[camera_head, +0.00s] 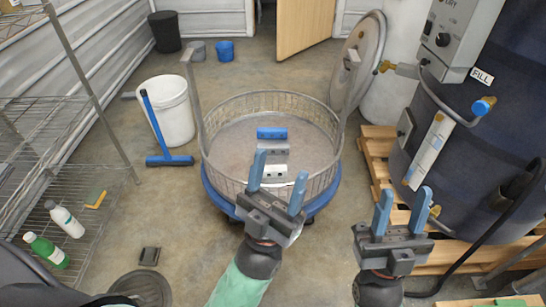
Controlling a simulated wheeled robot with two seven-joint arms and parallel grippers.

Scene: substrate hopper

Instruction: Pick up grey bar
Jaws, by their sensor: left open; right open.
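The grey bar (278,147) lies in a round wire-mesh basket (222,141), between a blue bar (271,133) behind it and a white bar (274,171) in front. My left gripper (279,170) is open and empty over the front of the basket. Its left finger covers part of the grey bar and of the white bar. My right gripper (405,198) is open and empty, to the right of the basket and in front of the large dark tank (468,140).
A wooden pallet (378,150) is at the right, wire shelving (45,130) at the left.

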